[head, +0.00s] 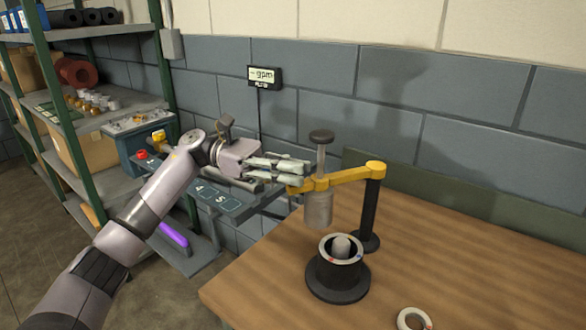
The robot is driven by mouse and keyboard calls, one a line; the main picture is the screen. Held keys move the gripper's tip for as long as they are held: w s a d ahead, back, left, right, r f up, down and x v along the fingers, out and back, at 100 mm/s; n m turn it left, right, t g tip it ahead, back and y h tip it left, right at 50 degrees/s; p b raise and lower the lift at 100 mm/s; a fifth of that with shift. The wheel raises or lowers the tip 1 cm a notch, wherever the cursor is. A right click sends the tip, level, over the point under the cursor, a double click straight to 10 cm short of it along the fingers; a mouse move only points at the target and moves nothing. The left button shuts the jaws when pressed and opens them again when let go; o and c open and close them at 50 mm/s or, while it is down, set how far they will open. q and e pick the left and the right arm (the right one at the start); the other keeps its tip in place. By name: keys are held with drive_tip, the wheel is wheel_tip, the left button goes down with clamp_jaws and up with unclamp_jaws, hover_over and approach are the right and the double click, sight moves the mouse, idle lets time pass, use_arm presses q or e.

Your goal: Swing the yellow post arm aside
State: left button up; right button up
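The yellow post arm (347,177) reaches left from the top of a black post (369,215) on the wooden table. Near its free end it carries a grey cylinder (318,209) below and a rod with a dark round knob (321,136) above. The cylinder hangs above and slightly left of a black round casing base (338,277) with a pale ring and a grey core. My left gripper (301,175) is at the arm's free left end, its fingers pointing right. They overlap the yellow end in view; whether they grip it I cannot tell. My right gripper is out of view.
A loose pale ring (413,319) lies at the table's front edge. A grey-blue wall with a small gpm display (265,76) stands behind. A green-framed shelf (160,70) with boxes and rolls is at left. The table's right side (500,265) is clear.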

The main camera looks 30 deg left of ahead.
use_arm(q)
drive_tip(key=o, duration=0.4)
drive_tip(key=shift+a, duration=0.1)
drive_tip(key=a, duration=1.2)
drive_tip(key=shift+s, duration=0.35)
drive_tip(key=shift+d, duration=0.1)
